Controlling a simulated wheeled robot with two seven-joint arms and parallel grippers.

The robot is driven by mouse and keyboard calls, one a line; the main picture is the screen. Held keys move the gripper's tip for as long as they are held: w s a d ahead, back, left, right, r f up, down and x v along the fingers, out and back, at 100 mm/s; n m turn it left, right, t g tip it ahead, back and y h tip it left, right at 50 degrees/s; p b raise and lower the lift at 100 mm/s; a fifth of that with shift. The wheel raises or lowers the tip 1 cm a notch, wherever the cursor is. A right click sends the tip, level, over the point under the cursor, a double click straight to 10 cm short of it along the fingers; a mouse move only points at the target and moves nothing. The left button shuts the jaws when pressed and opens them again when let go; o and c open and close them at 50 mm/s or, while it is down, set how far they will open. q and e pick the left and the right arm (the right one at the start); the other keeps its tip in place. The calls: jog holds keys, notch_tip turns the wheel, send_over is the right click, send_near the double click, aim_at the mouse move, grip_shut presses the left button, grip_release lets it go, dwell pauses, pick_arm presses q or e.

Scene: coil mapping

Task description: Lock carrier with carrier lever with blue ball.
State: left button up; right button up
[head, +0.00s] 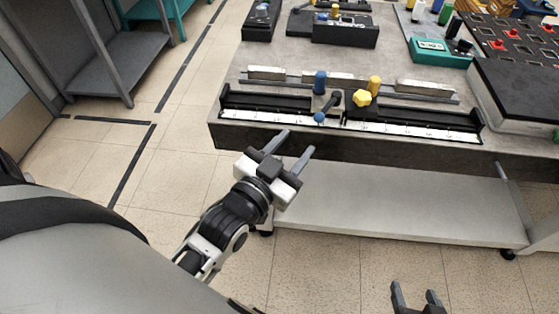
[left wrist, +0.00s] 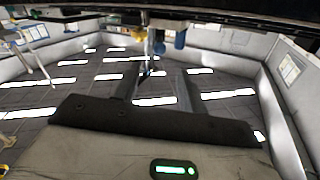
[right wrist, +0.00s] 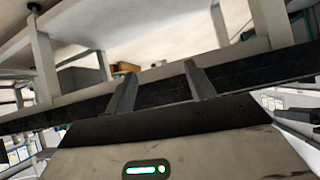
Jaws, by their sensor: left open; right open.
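Two yellow knobs (head: 362,98) stand right of the lever. Behind are black fixtures (head: 345,30), a teal device (head: 440,52) and a dark tray with red parts (head: 515,45). The table's lower shelf (head: 400,205) lies below the edge.

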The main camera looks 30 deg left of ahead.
pick_arm(q)
jog(key=shift+s+a, duration=0.2)
jog(key=shift+s, duration=1.85)
